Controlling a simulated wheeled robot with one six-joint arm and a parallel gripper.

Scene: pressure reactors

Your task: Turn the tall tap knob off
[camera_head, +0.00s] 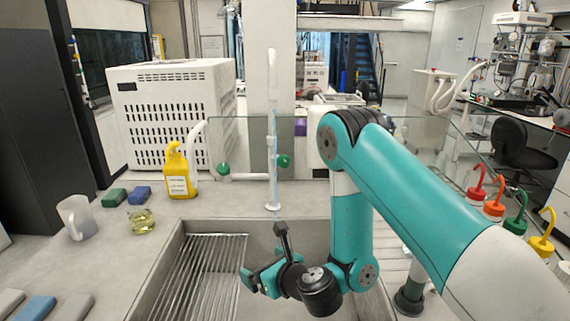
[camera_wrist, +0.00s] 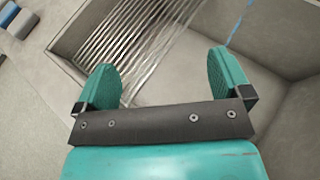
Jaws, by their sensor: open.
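A tall white tap (camera_head: 272,75) stands behind the sink (camera_head: 175,245). A thin blue stream (camera_head: 275,150) runs down from its spout, and part of it also shows in the wrist view (camera_wrist: 238,25). A round green knob (camera_head: 284,161) sits at the right of the tall tap's column. A second green knob (camera_head: 223,169) sits further left, by a shorter white spout (camera_head: 197,140). My gripper (camera_head: 262,272) is low over the sink, in front of and below the knobs, touching neither. In the wrist view its two teal fingers (camera_wrist: 160,78) are wide apart with nothing between them.
A yellow bottle (camera_head: 177,175), a glass flask (camera_head: 141,221), a mug (camera_head: 76,217) and green and blue sponges (camera_head: 126,196) stand on the left counter. Several bottles with coloured caps (camera_head: 496,205) stand at the right. A metal rack (camera_head: 210,270) lies in the sink.

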